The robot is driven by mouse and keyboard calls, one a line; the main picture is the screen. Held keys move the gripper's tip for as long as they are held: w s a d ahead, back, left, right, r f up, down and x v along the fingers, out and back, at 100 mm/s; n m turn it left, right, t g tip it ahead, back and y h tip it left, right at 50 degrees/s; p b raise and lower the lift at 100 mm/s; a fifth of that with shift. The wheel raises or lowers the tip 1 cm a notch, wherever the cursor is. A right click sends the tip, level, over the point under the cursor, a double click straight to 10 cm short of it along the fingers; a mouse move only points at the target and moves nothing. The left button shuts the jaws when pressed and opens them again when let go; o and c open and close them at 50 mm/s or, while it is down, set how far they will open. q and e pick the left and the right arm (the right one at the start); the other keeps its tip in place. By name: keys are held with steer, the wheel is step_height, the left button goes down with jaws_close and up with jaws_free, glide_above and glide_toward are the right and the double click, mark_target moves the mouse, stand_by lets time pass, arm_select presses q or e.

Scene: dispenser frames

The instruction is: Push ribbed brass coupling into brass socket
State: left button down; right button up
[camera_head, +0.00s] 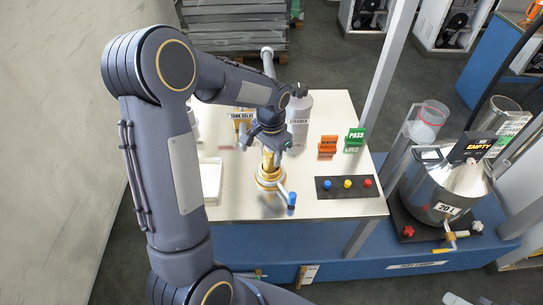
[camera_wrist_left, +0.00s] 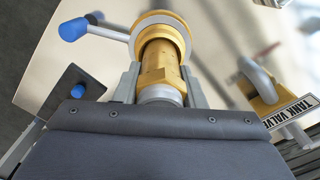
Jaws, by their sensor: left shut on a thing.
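My left gripper (camera_head: 268,150) is shut on the ribbed brass coupling (camera_wrist_left: 160,66), which sits between the two grey fingers in the left wrist view. A silver collar (camera_wrist_left: 160,94) shows at the coupling's near end. The brass socket (camera_head: 270,184) stands on the bench, directly below the gripper in the head view. In the left wrist view its round brass and pale rim (camera_wrist_left: 177,31) lies at the coupling's far end. The two overlap there, and I cannot tell how deep the coupling sits. A blue-tipped lever (camera_head: 292,199) sticks out beside the socket. My right gripper is not in view.
A black panel with blue, yellow and red buttons (camera_head: 347,187) lies right of the socket. The tank valve (camera_wrist_left: 260,88) with its label and a grey bottle (camera_head: 300,112) stand behind. Bare bench (camera_head: 325,103) shows at the back.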

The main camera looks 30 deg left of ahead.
arm_select(q)
steer(key=shift+s+a+r, duration=0.1)
steer(key=shift+r, duration=0.05)
steer(key=c, duration=0.9)
jaws_free()
steer(key=shift+s+r, duration=0.1)
steer(key=shift+s, duration=0.05)
step_height(320, 180, up, 11)
steer(key=shift+f+b, duration=0.1)
steer(key=shift+b, duration=0.2)
steer(key=shift+r, duration=0.7)
steer(key=s+d+n+t+h, duration=0.2)
steer(key=s+d, duration=0.1)
steer(key=s, duration=0.8)
steer(key=s+d+n+t+h, duration=0.1)
steer(key=s+d+n+t, duration=0.2)
steer(key=s, duration=0.8)
steer(key=shift+d+f+t+h, duration=0.3)
steer(key=shift+d+h, duration=0.1)
steer(key=shift+d, duration=0.35)
